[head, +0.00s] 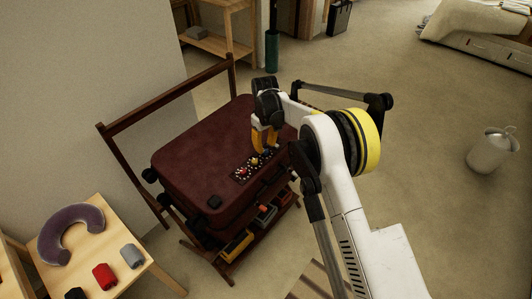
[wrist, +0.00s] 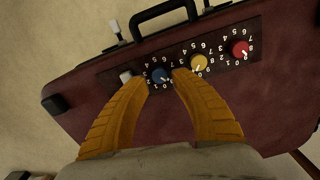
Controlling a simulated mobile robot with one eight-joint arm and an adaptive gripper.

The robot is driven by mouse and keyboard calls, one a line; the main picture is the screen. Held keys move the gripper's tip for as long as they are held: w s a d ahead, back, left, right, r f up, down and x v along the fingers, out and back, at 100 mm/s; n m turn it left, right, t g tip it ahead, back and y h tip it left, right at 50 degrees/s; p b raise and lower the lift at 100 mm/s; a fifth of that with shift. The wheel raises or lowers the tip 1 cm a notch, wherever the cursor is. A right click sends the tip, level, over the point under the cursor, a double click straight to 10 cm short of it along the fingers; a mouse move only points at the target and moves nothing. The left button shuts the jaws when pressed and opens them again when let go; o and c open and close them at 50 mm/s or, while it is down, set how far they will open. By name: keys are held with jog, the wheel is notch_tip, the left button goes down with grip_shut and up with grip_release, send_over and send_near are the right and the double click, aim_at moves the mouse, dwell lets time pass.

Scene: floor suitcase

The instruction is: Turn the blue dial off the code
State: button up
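In the wrist view the blue dial (wrist: 160,75) sits between a light grey dial (wrist: 125,76) and a yellow dial (wrist: 198,62), with a red dial (wrist: 239,48) beyond. My gripper (wrist: 161,79) has its orange fingers apart, with the tips on either side of the blue dial; contact cannot be told. In the head view my gripper (head: 264,145) points down at the strip and hides the blue dial.
The suitcase's black handle (wrist: 165,18) is just beyond the dials. The wooden rack (head: 150,105) has a raised back bar and a lower shelf with several items. A small wooden table (head: 130,285) with a neck pillow (head: 70,232) stands left.

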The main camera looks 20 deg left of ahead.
aim_at(265, 152)
jog(key=shift+f+b, duration=0.3)
jog(key=shift+f, duration=1.1)
grip_shut()
